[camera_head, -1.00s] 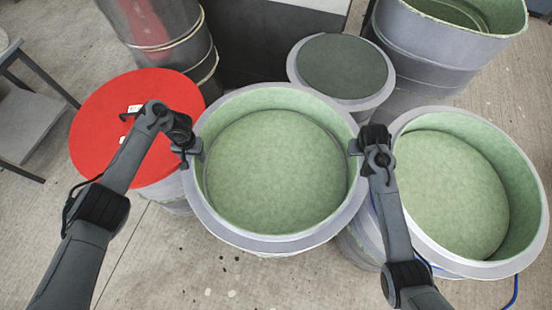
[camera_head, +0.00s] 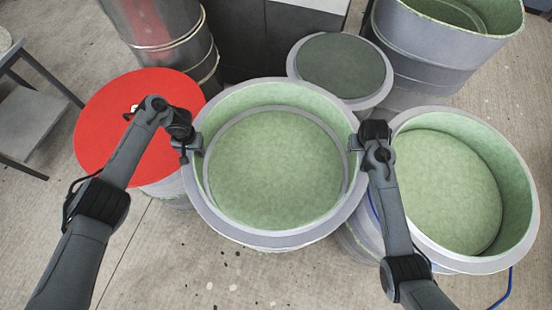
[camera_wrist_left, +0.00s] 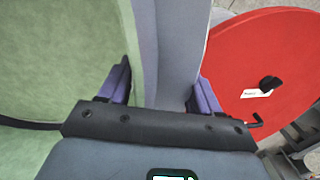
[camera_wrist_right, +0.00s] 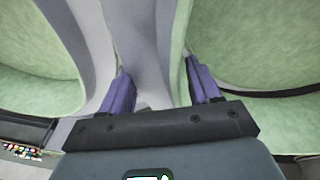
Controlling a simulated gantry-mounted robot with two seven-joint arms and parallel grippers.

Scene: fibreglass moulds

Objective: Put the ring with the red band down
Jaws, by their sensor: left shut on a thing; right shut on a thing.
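A wide ring (camera_head: 278,239) with a grey rim and pale green inner wall is held level between my two grippers. No red band shows on it in these views. My left gripper (camera_head: 192,145) is shut on its left wall, one finger inside and one outside, as the left wrist view (camera_wrist_left: 163,82) shows. My right gripper (camera_head: 356,147) is shut on its right wall in the same way, seen in the right wrist view (camera_wrist_right: 160,85). Through the ring, a round green surface (camera_head: 272,170) edged by a thin grey circle shows lower down. The ring's underside is hidden.
A red round lid (camera_head: 120,130) on a drum stands at left. A green-lined mould (camera_head: 480,263) stands close at right. A dark-topped drum (camera_head: 345,65) is behind, with a larger tub (camera_head: 430,50) behind right. Bare floor (camera_head: 200,270) lies in front.

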